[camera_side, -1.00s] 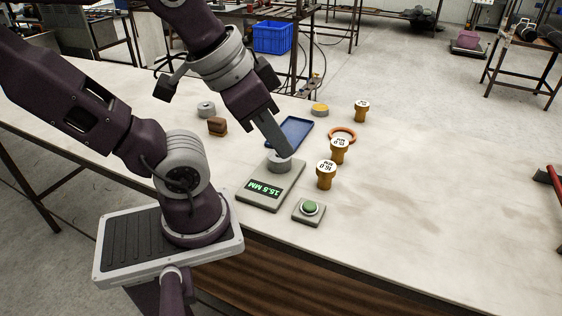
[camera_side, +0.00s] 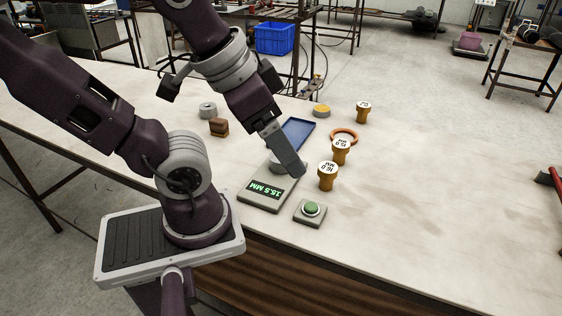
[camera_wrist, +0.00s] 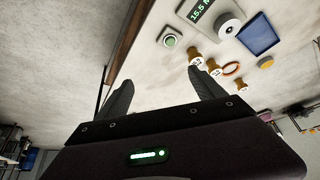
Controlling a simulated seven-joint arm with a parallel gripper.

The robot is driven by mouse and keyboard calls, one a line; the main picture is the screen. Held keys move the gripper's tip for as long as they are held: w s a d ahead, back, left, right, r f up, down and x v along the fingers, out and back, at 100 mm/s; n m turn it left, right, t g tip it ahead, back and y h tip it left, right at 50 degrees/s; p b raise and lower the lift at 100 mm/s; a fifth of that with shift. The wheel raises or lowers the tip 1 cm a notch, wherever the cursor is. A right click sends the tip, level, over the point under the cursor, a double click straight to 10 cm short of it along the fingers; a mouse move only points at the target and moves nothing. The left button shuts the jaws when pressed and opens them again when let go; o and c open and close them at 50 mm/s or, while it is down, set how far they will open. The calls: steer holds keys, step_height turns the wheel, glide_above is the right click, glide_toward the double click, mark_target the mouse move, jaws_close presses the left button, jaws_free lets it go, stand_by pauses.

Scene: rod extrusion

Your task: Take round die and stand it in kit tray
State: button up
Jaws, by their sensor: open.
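My gripper (camera_side: 292,172) is open and empty; in the wrist view its two fingers are spread apart (camera_wrist: 162,84). In the side view it hangs beside the front brass-coloured labelled plug (camera_side: 328,177), with a visible gap in the wrist view. Similar plugs stand behind it (camera_side: 340,152) and farther back (camera_side: 363,112). A grey round piece with a dark hole (camera_wrist: 229,28) sits on the gauge (camera_side: 258,203), partly hidden by my gripper in the side view. Which piece is the round die is not clear. The blue tray (camera_side: 300,131) looks empty.
The gauge display reads about 15.5 MM. A green button box (camera_side: 311,211) is at the front. An orange ring (camera_side: 344,134), yellow-topped disc (camera_side: 321,110), brown block (camera_side: 218,127) and grey cylinder (camera_side: 207,110) lie around.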

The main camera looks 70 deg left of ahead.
steer(key=w+a+f+m+g+y, duration=0.2)
steer(key=f+m+y, duration=0.2)
steer(key=m, duration=0.1)
steer(key=w+a+f+m+g+y, duration=0.2)
steer(key=f+m+y, duration=0.2)
steer(key=f+m, duration=0.1)
steer(key=w+a+f+m+g+y, duration=0.1)
steer(key=w+a+f+m+y, duration=0.1)
steer(key=m, duration=0.5)
steer(key=shift+w+a+f+g+y, duration=0.2)
steer(key=shift+a+f+y, duration=0.05)
steer(key=shift+f+y, duration=0.5)
steer(key=shift+w+a+f+g+y, duration=0.15)
steer(key=shift+a+f+g+y, duration=0.1)
steer(key=shift+f+y, duration=0.45)
steer(key=shift+w+a+f+m+t+y, duration=0.15)
steer(key=shift+w+f+m+t+y, duration=0.1)
steer(key=shift+m, duration=0.15)
steer(key=x, duration=1.1)
steer(key=shift+a, duration=0.4)
jaws_close()
